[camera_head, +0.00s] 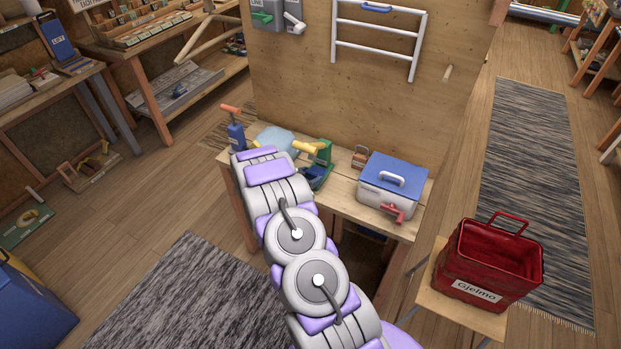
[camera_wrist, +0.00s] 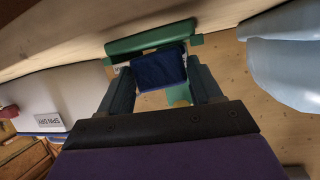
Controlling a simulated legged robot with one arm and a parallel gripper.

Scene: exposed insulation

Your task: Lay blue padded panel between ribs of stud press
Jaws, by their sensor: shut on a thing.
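The blue padded panel (camera_wrist: 162,71) shows in the wrist view, dark blue, between the two dark fingers of my gripper (camera_wrist: 163,84). My gripper is shut on it. The green stud press (camera_wrist: 150,38) is right behind the panel, with green parts above and below it. In the head view the stud press (camera_head: 322,160) stands on the wooden bench beyond the end of my arm, which partly hides it. Whether the panel touches the press or sits between its ribs I cannot tell.
A white box with a blue lid (camera_head: 393,184) stands right of the press on the bench (camera_head: 340,199). A pale blue object (camera_head: 274,138) and a blue clamp (camera_head: 235,136) are at the left. A plywood wall (camera_head: 350,95) rises behind. A red basket (camera_head: 490,262) stands front right.

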